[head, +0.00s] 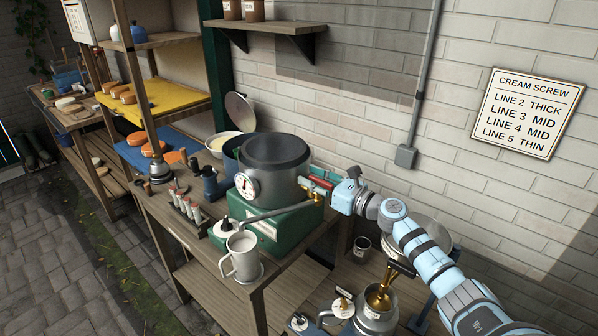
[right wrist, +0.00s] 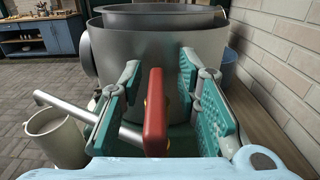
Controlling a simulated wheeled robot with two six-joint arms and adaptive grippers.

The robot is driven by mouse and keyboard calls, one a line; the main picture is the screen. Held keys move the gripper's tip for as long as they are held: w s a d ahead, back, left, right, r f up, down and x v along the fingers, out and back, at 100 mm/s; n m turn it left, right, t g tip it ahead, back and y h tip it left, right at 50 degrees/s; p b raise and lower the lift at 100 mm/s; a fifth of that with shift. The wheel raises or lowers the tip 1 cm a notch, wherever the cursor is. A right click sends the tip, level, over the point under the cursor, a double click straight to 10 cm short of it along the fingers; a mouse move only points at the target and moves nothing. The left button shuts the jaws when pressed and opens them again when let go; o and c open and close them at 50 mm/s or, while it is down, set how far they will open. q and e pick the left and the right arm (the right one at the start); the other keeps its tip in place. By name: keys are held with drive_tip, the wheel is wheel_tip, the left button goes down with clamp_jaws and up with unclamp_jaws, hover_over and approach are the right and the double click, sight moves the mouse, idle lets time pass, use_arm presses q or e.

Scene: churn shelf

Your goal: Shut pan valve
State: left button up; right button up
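The big grey metal pan (head: 276,165) stands on a green base (head: 285,228) on the wooden bench, with a round white dial on its front. A red valve lever (right wrist: 155,112) stands upright at the pan's side in the right wrist view. In the head view, red and brass parts of the valve (head: 318,184) show at the pan's right side. My right gripper (head: 332,186) is at the valve. In the right wrist view its teal-padded fingers (right wrist: 158,80) are apart, one on each side of the lever, with visible gaps. My left gripper is out of view.
A long spout (head: 275,214) slants down toward a light grey jug (head: 242,257) at the bench's front. The brick wall (head: 380,120) is close behind the pan.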

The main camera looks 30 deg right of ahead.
drive_tip(key=shift+s+r, duration=0.2)
drive_tip(key=shift+s, duration=0.3)
drive_tip(key=shift+c, duration=0.7)
clamp_jaws()
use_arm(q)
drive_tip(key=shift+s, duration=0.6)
